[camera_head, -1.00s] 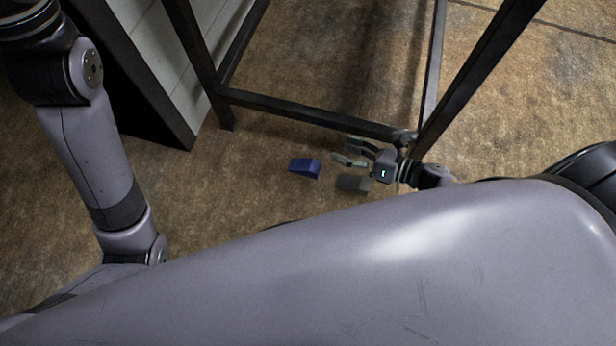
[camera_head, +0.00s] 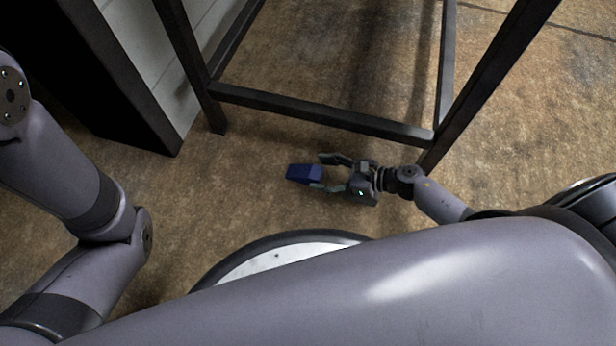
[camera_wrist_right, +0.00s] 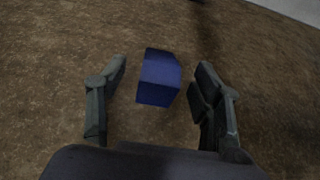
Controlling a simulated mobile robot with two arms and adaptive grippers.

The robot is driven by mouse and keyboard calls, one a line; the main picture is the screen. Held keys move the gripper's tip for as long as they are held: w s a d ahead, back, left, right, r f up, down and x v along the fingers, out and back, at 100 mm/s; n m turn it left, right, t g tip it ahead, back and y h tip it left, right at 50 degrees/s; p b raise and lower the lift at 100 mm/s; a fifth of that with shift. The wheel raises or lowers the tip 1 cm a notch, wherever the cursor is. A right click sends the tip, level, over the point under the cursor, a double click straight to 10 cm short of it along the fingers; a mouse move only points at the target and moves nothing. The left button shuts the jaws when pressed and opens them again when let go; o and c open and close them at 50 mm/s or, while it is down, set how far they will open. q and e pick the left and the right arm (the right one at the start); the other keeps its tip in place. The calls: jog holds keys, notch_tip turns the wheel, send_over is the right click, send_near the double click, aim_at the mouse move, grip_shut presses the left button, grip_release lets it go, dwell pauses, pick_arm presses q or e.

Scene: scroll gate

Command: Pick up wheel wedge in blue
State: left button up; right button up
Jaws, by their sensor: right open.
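The blue wheel wedge (camera_head: 303,173) lies on the brown floor in the head view, left of my right gripper. My right gripper (camera_head: 321,173) is open, with its fingertips at the wedge's right end. In the right wrist view the wedge (camera_wrist_right: 159,77) sits between and slightly beyond the two fingers of the open gripper (camera_wrist_right: 160,80), with gaps on both sides. I cannot tell how high the fingers are above the floor. My left arm shows at the left of the head view, but its gripper is out of frame.
A dark metal frame (camera_head: 320,118) stands behind the wedge, with a low crossbar and a leg close to my right wrist. A dark-edged, pale-walled structure (camera_head: 185,85) stands at the upper left. The floor left of the wedge is clear.

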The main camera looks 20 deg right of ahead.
aim_at(301, 171)
jog(key=shift+w+a+f, duration=0.35)
jog(key=shift+w+a, duration=0.05)
jog(key=shift+a, duration=0.1)
jog(key=b+x, duration=0.1)
jog(key=x, duration=0.1)
jog(key=b+x, duration=0.2)
jog(key=shift+d+f, duration=0.1)
jog(key=shift+f, duration=0.25)
jog(key=shift+w+a+b, duration=0.35)
jog(key=shift+a, duration=0.1)
jog(key=shift+c, duration=0.4)
jog(key=c, duration=1.2)
jog(key=shift+c, duration=0.3)
